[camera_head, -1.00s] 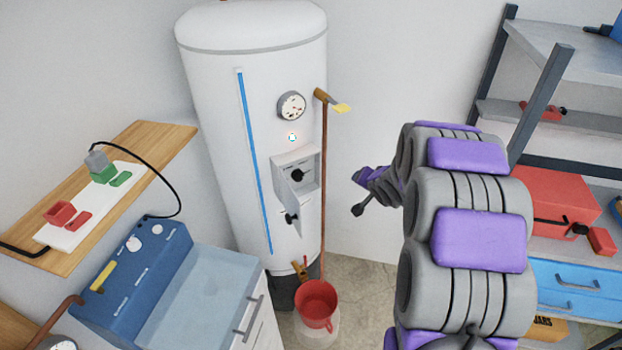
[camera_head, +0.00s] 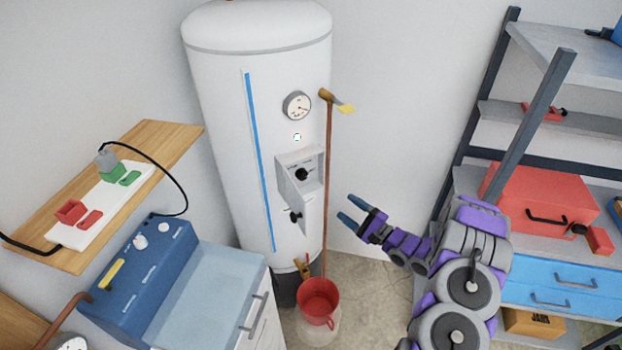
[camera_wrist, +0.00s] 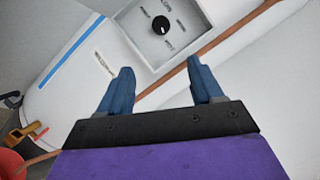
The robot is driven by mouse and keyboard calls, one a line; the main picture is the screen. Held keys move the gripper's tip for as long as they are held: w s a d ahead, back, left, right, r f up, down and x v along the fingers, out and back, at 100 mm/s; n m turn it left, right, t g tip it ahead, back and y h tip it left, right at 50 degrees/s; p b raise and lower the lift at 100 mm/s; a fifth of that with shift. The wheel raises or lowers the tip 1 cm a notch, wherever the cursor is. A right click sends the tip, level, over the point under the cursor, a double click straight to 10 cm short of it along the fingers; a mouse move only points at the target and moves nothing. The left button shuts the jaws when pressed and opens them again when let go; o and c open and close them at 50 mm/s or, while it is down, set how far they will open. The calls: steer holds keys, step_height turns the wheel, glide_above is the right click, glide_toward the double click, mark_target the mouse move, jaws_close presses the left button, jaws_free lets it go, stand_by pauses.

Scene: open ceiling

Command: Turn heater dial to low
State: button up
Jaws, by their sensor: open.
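The white heater tank (camera_head: 225,100) stands against the corner. Its control box (camera_head: 286,184) has an open flap and a black dial (camera_head: 302,174) inside. In the wrist view the dial (camera_wrist: 160,25) sits in a light recessed panel, beyond and between my fingertips, with label marks around it too small to read surely. My gripper (camera_head: 354,209) is open and empty, to the right of the control box and apart from it. Its blue fingers (camera_wrist: 163,82) also show in the wrist view.
A copper pipe (camera_head: 328,150) runs down the tank's right side, between my gripper and the dial in the picture. A red bucket (camera_head: 318,298) stands below. A shelf with a red toolbox (camera_head: 545,200) is at right, and a blue-panelled washer (camera_head: 130,270) at left.

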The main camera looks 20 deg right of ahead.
steer(key=a, duration=0.1)
glide_toward(305, 177)
steer(key=x, duration=0.3)
steer(key=b+x, duration=0.1)
steer(key=x, duration=0.3)
steer(key=shift+s+a+f+b, duration=0.1)
steer(key=shift+a+b, duration=0.2)
steer(key=shift+a, duration=0.2)
steer(key=shift+w+d, duration=0.1)
steer(key=shift+w, duration=0.25)
steer(key=shift+w+d, duration=0.4)
steer(key=shift+w, duration=0.05)
steer(key=shift+a+r, duration=0.2)
steer(key=shift+a, duration=0.45)
steer(key=shift+c, duration=0.5)
steer(key=shift+a, duration=0.15)
steer(key=c, duration=0.3)
steer(key=shift+d, duration=0.45)
steer(key=c, duration=0.7)
steer(key=shift+o, duration=0.2)
steer(key=shift+a, duration=0.1)
